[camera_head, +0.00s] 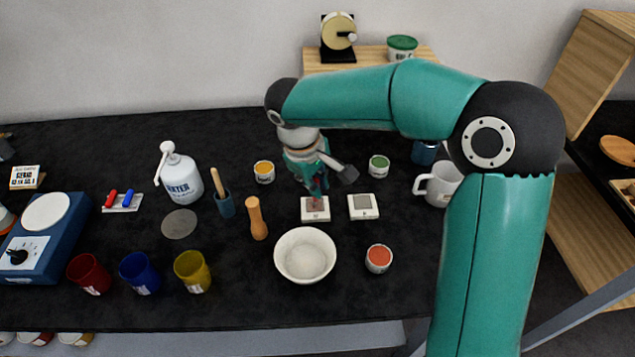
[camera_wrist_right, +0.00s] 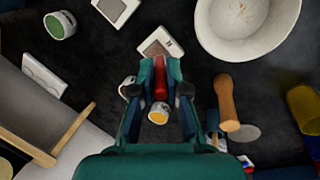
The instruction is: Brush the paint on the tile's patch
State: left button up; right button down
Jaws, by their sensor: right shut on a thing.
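My right gripper (camera_head: 318,186) reaches down over the white tile (camera_head: 316,215) on the black tabletop. It is shut on a slim red thing, seemingly the brush (camera_wrist_right: 160,82), which shows between its fingers in the right wrist view. The brush's tip is hidden, so I cannot tell whether it touches the tile. This tile's patch looks dull reddish-brown; the tile also shows just beyond the fingertips in the wrist view (camera_wrist_right: 160,43). A second white tile (camera_head: 363,206) with a grey patch lies to its right. Paint pots hold yellow (camera_head: 264,171), green (camera_head: 379,166) and orange-red (camera_head: 378,258). My left gripper is out of view.
A white bowl (camera_head: 305,256) stands in front of the tiles. A wooden peg-like piece (camera_head: 256,218) and a blue cup (camera_head: 225,206) holding a wooden-handled tool stand left. A white mug (camera_head: 438,184) is right. Coloured cups and a blue scale-like device (camera_head: 42,240) stand further left.

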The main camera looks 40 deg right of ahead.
jog(key=shift+f+b, duration=0.55)
jog(key=shift+f, duration=0.2)
jog(key=shift+r, duration=0.1)
